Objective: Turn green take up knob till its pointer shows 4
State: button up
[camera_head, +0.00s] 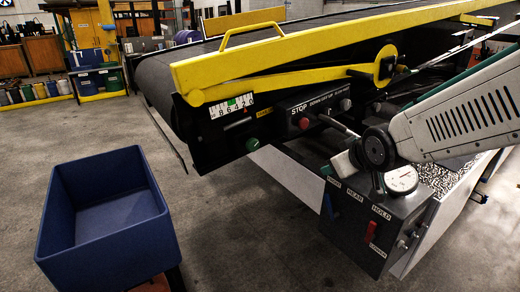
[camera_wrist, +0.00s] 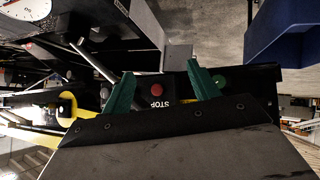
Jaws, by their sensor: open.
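The green take up knob (camera_head: 252,144) sits on the dark side panel of the belt loader, below a white number scale (camera_head: 232,106) with a green band. The scale's pointer is too small to read. In the wrist view the green knob (camera_wrist: 220,82) lies just right of the right finger, outside the jaws. My gripper (camera_wrist: 160,68) has two green fingers, apart and empty. Between them in the picture appears the red stop button (camera_wrist: 156,90), with the word STOP upside down. In the head view my arm's end is right of the knob, clear of it, and the gripper is mostly hidden.
The red stop button (camera_head: 304,123) and a lever (camera_head: 338,125) are right of the knob. A grey control box (camera_head: 370,225) with a dial gauge (camera_head: 401,180) stands below my arm. A blue bin (camera_head: 105,215) stands front left. Open floor lies between bin and loader.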

jog(key=w+a+f+n+t+y, duration=0.2)
jog(key=w+a+n+y, duration=0.1)
jog(key=w+a, duration=0.4)
jog(key=n+t+y, duration=0.3)
jog(key=n+y, duration=0.1)
jog(key=y, duration=0.1)
send_near(255, 147)
jog(key=x, duration=0.8)
jog(key=shift+w+a, duration=0.1)
jog(key=shift+a, duration=0.05)
jog(key=c, duration=1)
jog(key=shift+o, duration=0.2)
jog(key=shift+m, duration=0.4)
